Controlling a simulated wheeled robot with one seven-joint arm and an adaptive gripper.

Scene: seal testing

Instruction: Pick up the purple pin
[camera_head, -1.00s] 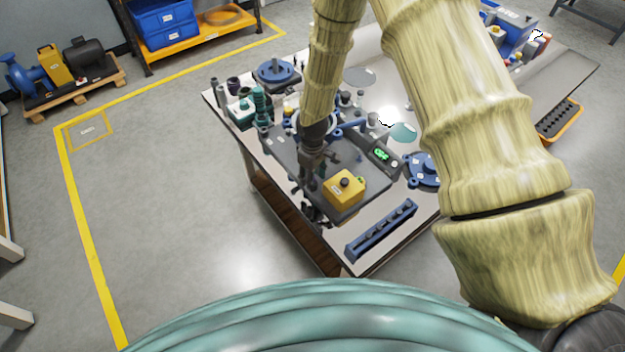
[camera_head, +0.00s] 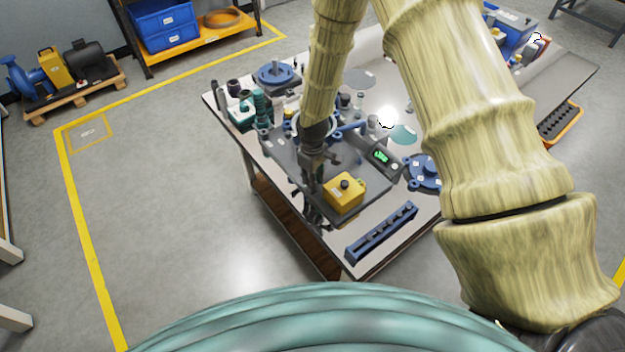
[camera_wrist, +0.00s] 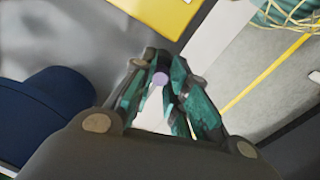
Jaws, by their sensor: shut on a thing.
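The purple pin (camera_wrist: 160,78) shows end-on in the wrist view as a small light purple disc between my fingertips. My gripper (camera_wrist: 156,90) is shut on it, with teal and dark fingers on both sides. The rest of the pin is hidden by the fingers. In the head view my gripper (camera_head: 314,198) hangs at the front left edge of the worktable, left of the yellow box; the pin cannot be made out there.
A yellow box (camera_head: 344,193) with a dark knob stands close right of my gripper. A blue slotted rack (camera_head: 381,233) lies at the table's front edge. Blue flanges and a green-lit display (camera_head: 380,157) stand farther back. Floor left of the table is clear.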

